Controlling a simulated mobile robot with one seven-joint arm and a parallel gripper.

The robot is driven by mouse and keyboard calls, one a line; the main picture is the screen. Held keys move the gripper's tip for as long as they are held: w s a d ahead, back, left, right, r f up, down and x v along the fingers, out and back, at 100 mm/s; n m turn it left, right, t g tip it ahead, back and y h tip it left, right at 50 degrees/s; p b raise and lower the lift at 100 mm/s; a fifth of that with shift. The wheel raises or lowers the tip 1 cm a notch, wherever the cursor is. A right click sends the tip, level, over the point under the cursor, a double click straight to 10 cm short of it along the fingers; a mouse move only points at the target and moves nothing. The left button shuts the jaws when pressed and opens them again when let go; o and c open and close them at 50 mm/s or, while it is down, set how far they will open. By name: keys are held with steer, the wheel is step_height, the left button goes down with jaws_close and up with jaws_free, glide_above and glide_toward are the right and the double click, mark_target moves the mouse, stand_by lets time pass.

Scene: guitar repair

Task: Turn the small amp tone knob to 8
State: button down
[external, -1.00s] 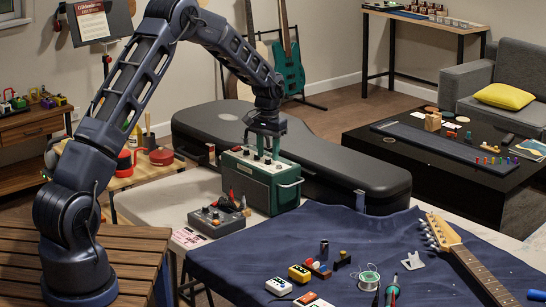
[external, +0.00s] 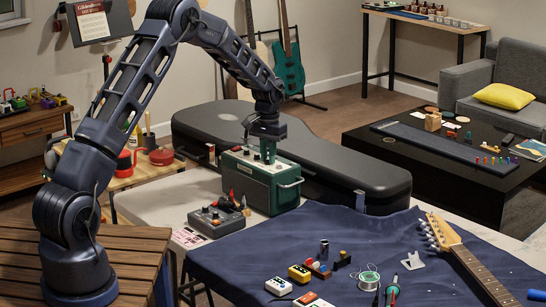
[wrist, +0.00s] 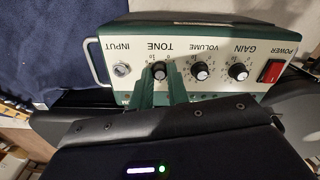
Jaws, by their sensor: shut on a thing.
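The small green amp (external: 262,182) stands on the light bench in front of the long black case. Its white top panel shows upside down in the wrist view, with the tone knob (wrist: 159,70) between the input jack and the volume knob (wrist: 200,71). My gripper (wrist: 160,77) comes down on the panel, its two green fingers shut on the tone knob from both sides. The fingers cover part of the knob and its scale, so I cannot read its setting. In the external view my gripper (external: 268,153) stands upright over the amp and hides the knob.
The gain knob (wrist: 238,72) and red power switch (wrist: 271,71) lie further right on the panel. A grey pedal unit (external: 217,219) sits left of the amp. The black case (external: 345,168) runs behind it. A blue cloth with tools and small parts (external: 225,272) lies in front.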

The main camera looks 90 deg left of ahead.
steer(key=m, duration=0.8)
steer(key=shift+m, duration=0.3)
steer(key=m, duration=0.4)
steer(key=shift+m, duration=2.5)
steer(key=c, duration=1.3)
jaws_free()
steer(key=shift+c, duration=0.2)
steer(key=shift+r, duration=0.1)
